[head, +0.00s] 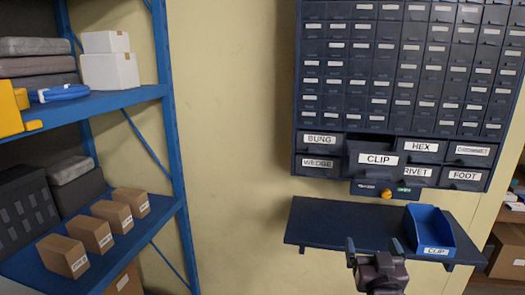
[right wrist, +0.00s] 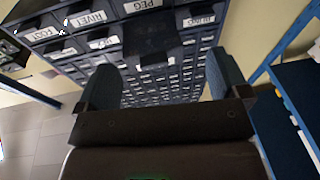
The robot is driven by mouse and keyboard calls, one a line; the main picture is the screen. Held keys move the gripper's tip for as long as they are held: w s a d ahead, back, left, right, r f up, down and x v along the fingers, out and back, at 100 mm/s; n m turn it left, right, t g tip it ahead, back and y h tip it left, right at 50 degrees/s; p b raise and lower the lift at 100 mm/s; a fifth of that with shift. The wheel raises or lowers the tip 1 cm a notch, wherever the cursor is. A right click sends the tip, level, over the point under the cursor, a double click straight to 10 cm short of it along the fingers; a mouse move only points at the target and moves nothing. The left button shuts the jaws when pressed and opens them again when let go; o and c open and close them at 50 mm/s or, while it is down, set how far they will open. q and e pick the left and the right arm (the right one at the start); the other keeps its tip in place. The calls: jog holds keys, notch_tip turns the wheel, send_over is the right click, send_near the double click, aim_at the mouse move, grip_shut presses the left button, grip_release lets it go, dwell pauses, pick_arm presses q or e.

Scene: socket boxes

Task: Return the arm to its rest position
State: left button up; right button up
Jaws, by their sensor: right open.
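My right gripper (head: 374,247) is in front of the dark blue ledge at the lower right of the head view. Its jaws are open and nothing shows between them. In the right wrist view the two fingers of the gripper (right wrist: 163,82) stand apart, with the drawer cabinet beyond them. A blue open box (head: 432,229) labelled CLIP stands on the right part of the ledge (head: 330,222), just right of the gripper. The CLIP drawer (head: 376,174) sticks out of the cabinet (head: 345,70) above the ledge. My left gripper is not in view.
A blue shelf rack (head: 175,130) stands at the left with several brown boxes (head: 93,233) and white boxes (head: 110,70). A yellow round knob (head: 386,194) sits below the drawers. Bare wall (head: 235,150) lies between rack and cabinet. More boxes (head: 505,250) stand at the far right.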

jog(key=s+d+f+n+g+y, duration=0.2)
jog(key=s+f+g, duration=0.5)
jog(key=s+f, duration=1.7)
notch_tip(320, 180, down, 3)
jog(key=shift+s+d+f+g, duration=0.1)
jog(key=shift+s+d+g, duration=0.1)
jog(key=shift+d+g, duration=0.15)
